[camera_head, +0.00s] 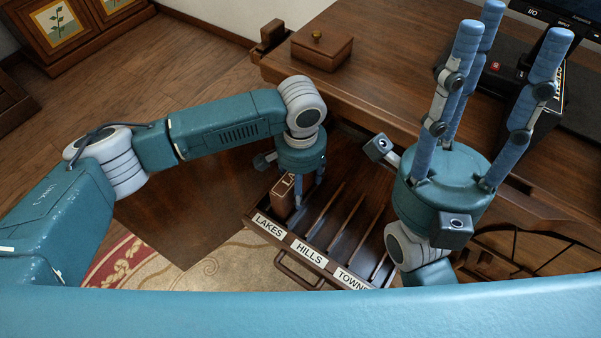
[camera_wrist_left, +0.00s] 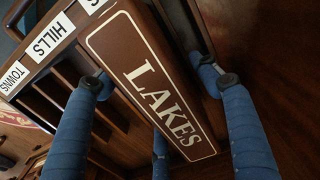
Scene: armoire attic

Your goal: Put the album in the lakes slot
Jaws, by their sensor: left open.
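The brown album (camera_head: 283,194), with LAKES in cream letters inside a cream border, stands in the drawer (camera_head: 331,250) right behind the LAKES label (camera_head: 268,225), in the leftmost slot. The album fills the middle of the left wrist view (camera_wrist_left: 150,85). My left gripper (camera_head: 306,192) points down over it. In the left wrist view its blue fingers (camera_wrist_left: 160,88) are spread around the album, with gaps on the sides; the jaws are open. The album's lower edge is hidden. My right gripper (camera_head: 500,50) points up, fingers apart, empty, at the right.
The HILLS (camera_head: 307,252) and TOWNS (camera_head: 352,279) slots beside it look empty, with thin dividers between. The wooden desk (camera_head: 390,75) lies behind, with a small lidded box (camera_head: 321,50) and dark equipment at the right. Open floor and a rug lie left.

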